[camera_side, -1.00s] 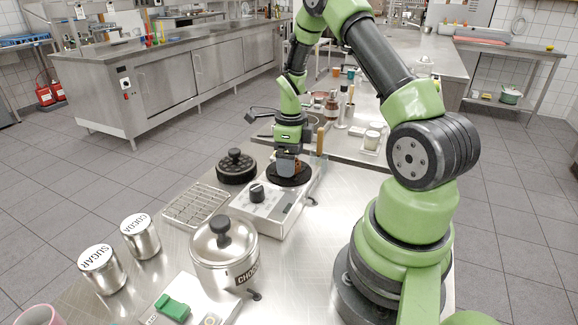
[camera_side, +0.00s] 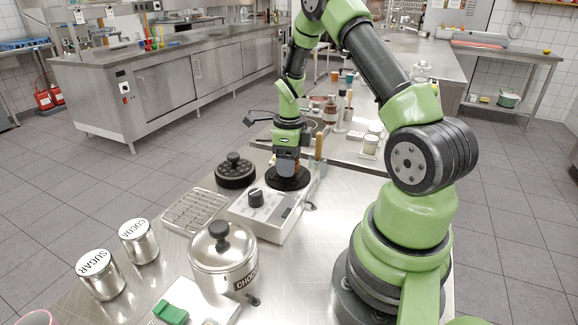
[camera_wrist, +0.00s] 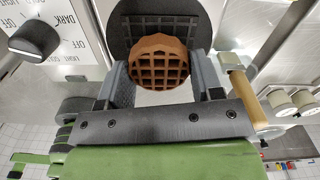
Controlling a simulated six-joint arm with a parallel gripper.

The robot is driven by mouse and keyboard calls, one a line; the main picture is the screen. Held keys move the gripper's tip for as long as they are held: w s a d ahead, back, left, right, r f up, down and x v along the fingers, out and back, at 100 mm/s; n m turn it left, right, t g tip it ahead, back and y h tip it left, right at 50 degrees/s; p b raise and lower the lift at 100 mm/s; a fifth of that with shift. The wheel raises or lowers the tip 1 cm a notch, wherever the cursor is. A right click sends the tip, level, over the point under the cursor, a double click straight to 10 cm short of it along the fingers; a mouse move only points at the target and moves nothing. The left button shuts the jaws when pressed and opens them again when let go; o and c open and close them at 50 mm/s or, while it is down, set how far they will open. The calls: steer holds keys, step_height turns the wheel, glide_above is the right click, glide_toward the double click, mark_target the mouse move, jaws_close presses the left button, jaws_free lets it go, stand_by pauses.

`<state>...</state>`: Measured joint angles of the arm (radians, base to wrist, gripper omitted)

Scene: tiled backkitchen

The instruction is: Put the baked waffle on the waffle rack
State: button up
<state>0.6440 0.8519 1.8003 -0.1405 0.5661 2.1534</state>
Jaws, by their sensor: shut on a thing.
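The round brown waffle (camera_wrist: 160,62) shows between my gripper's fingers in the wrist view. My gripper (camera_side: 288,168) is shut on it, just above the black lower plate (camera_side: 290,184) of the waffle iron. In the wrist view the plate (camera_wrist: 150,22) lies behind the waffle, and my gripper's fingers (camera_wrist: 161,78) are on either side of it. In the side view the waffle is mostly hidden by the gripper. The wire waffle rack (camera_side: 194,212) is empty, to the left of the iron's white control box (camera_side: 262,214).
A round black studded plate with a knob (camera_side: 235,173) lies behind the rack. A lidded chocolate pot (camera_side: 223,262) stands in front of the iron. Sugar (camera_side: 101,277) and cocoa (camera_side: 139,243) tins stand at left. A wooden handle (camera_side: 319,147) rises close right of my gripper.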

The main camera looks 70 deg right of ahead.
step_height(320, 180, up, 8)
steer(key=shift+f, duration=0.1)
steer(key=shift+r, duration=0.35)
steer(key=shift+w+a, duration=0.15)
steer(key=shift+w, duration=0.25)
steer(key=w+a+f+n, duration=0.1)
steer(key=w+a+n, duration=0.1)
steer(key=w+a, duration=0.45)
steer(key=n, duration=0.3)
glide_above(197, 207)
step_height(197, 207, down, 8)
steer(key=shift+f, duration=2.1)
